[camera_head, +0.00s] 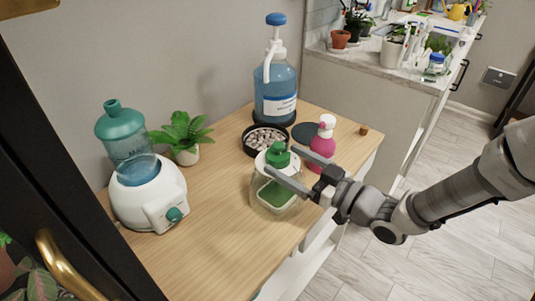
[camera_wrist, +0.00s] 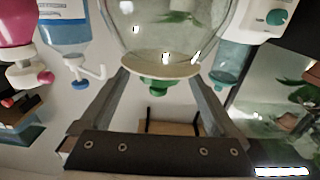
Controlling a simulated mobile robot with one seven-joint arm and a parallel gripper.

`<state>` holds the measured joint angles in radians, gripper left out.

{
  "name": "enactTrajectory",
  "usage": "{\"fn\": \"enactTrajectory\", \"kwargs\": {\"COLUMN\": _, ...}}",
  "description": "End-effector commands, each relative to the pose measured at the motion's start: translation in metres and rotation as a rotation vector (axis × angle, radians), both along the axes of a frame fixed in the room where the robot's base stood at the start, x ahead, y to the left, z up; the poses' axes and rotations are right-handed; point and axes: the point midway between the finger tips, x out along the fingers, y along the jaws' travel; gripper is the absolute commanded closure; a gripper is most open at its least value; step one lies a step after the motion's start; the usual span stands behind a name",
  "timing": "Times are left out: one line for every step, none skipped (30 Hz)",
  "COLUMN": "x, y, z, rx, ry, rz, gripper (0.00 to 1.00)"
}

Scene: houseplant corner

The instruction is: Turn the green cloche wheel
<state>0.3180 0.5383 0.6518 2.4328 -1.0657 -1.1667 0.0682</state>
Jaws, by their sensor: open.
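The green wheel (camera_head: 278,154) sits on top of a clear glass cloche (camera_head: 258,200) near the front edge of the wooden tabletop. A green pad or sponge-like block shows inside the cloche. My gripper (camera_head: 280,160) is open, with one finger on each side of the wheel. In the wrist view the wheel (camera_wrist: 154,86) shows between the two spread fingers (camera_wrist: 158,80), below the cloche's pale lid (camera_wrist: 160,66). Gaps show on both sides of it, so nothing is held. I cannot tell how deep the wheel lies between the fingers.
A pink pump bottle (camera_head: 322,145) stands close to the right of my fingers. A black dish of pebbles (camera_head: 265,139) and a large blue bottle (camera_head: 276,90) stand behind. A white dispenser (camera_head: 150,195) and potted plant (camera_head: 184,135) are left. The front-left tabletop is clear.

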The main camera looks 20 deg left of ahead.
Motion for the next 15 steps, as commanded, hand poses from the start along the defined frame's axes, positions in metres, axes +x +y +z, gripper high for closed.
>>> {"fn": "enactTrajectory", "kwargs": {"x": 0.002, "y": 0.012, "z": -0.002, "rx": 0.002, "ry": -0.002, "rz": 0.005, "gripper": 0.04}}
{"fn": "enactTrajectory", "kwargs": {"x": 0.004, "y": 0.017, "z": -0.002, "rx": 0.001, "ry": -0.001, "rz": 0.005, "gripper": 0.04}}
{"fn": "enactTrajectory", "kwargs": {"x": 0.007, "y": 0.025, "z": -0.002, "rx": 0.001, "ry": -0.003, "rz": 0.004, "gripper": 0.04}}
{"fn": "enactTrajectory", "kwargs": {"x": 0.008, "y": 0.030, "z": -0.002, "rx": 0.000, "ry": -0.002, "rz": 0.004, "gripper": 0.04}}
{"fn": "enactTrajectory", "kwargs": {"x": 0.009, "y": 0.034, "z": -0.002, "rx": 0.001, "ry": 0.000, "rz": 0.003, "gripper": 0.04}}
{"fn": "enactTrajectory", "kwargs": {"x": 0.011, "y": 0.040, "z": -0.001, "rx": 0.002, "ry": -0.002, "rz": 0.003, "gripper": 0.04}}
{"fn": "enactTrajectory", "kwargs": {"x": 0.013, "y": 0.044, "z": -0.001, "rx": 0.001, "ry": -0.001, "rz": 0.003, "gripper": 0.04}}
{"fn": "enactTrajectory", "kwargs": {"x": 0.014, "y": 0.047, "z": -0.002, "rx": 0.000, "ry": -0.001, "rz": 0.002, "gripper": 0.04}}
{"fn": "enactTrajectory", "kwargs": {"x": 0.015, "y": 0.051, "z": -0.001, "rx": 0.000, "ry": -0.001, "rz": 0.001, "gripper": 0.04}}
{"fn": "enactTrajectory", "kwargs": {"x": 0.016, "y": 0.053, "z": -0.001, "rx": 0.001, "ry": -0.001, "rz": 0.002, "gripper": 0.04}}
{"fn": "enactTrajectory", "kwargs": {"x": 0.017, "y": 0.055, "z": -0.001, "rx": 0.001, "ry": -0.001, "rz": 0.001, "gripper": 0.04}}
{"fn": "enactTrajectory", "kwargs": {"x": 0.017, "y": 0.057, "z": -0.001, "rx": 0.000, "ry": 0.000, "rz": 0.001, "gripper": 0.04}}
{"fn": "enactTrajectory", "kwargs": {"x": 0.018, "y": 0.058, "z": -0.001, "rx": 0.000, "ry": 0.000, "rz": 0.000, "gripper": 0.04}}
{"fn": "enactTrajectory", "kwargs": {"x": 0.018, "y": 0.059, "z": -0.001, "rx": -0.001, "ry": 0.001, "rz": 0.000, "gripper": 0.04}}
{"fn": "enactTrajectory", "kwargs": {"x": 0.019, "y": 0.060, "z": 0.000, "rx": -0.001, "ry": 0.001, "rz": -0.001, "gripper": 0.04}}
